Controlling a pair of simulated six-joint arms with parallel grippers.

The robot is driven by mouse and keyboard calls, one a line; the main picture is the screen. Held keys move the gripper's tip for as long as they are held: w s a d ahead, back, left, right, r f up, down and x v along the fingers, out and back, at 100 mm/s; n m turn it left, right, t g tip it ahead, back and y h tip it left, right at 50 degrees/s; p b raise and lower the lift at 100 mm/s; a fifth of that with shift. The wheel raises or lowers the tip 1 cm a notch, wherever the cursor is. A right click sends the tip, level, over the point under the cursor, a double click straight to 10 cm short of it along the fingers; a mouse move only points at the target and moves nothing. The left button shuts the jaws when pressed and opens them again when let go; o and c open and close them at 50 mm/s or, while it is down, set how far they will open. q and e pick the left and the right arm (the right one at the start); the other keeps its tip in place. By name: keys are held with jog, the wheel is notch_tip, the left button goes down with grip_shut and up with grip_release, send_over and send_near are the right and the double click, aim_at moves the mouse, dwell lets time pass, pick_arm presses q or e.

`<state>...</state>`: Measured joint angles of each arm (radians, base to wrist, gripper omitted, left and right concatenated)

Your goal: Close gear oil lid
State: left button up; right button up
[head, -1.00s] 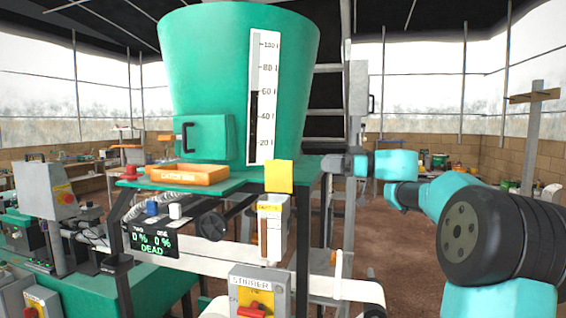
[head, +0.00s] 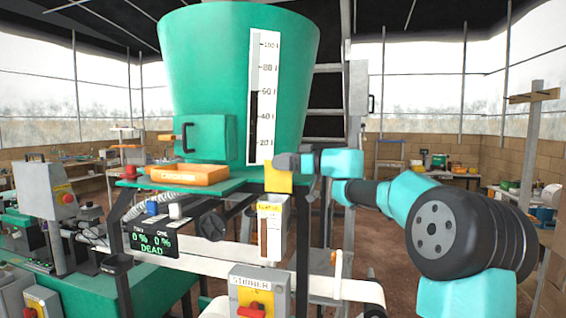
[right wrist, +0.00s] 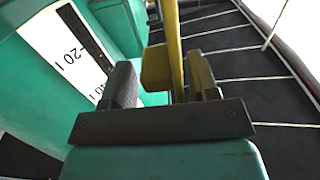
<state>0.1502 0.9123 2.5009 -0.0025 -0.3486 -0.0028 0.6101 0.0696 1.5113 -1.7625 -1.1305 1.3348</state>
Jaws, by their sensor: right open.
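The yellow lid (head: 278,182) stands upright, raised above a grey box (head: 272,228) with a yellow label and a brown sight window. I take this box to be the gear oil box; its label is too blurred to read surely. My right gripper (head: 282,161) comes from the right and overlaps the lid's upper part. In the right wrist view, my open right gripper (right wrist: 165,82) has a yellow plate, seen nearly edge-on (right wrist: 173,45), between its fingers, with a yellow block beside it. I cannot tell whether either finger touches it. My left gripper is not in view.
A large green hopper (head: 220,70) with a white level scale (head: 263,95) rises just behind the lid. An orange box (head: 188,174) lies on the green ledge at left. A grey box with a red switch (head: 250,290) sits below. Open room lies to the right.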

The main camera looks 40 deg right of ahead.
jog(key=shift+c, duration=0.2)
grip_shut()
dwell(0.3)
jog(key=shift+s+a+n, duration=0.1)
jog(key=shift+a+n, duration=0.05)
jog(key=shift+n, duration=0.15)
dwell(0.5)
jog(key=shift+s+a+f+n, duration=0.15)
jog(key=shift+s+a+n, duration=0.25)
jog(key=shift+a+n, duration=0.4)
jog(key=shift+s+a+f+n, duration=0.1)
jog(key=shift+s+a+n, duration=0.45)
jog(key=shift+n, duration=0.4)
jog(key=shift+s+a+f+n, duration=0.15)
jog(key=shift+s+a+n, duration=0.15)
jog(key=shift+a+n, duration=0.55)
jog(key=shift+o, duration=0.2)
grip_release()
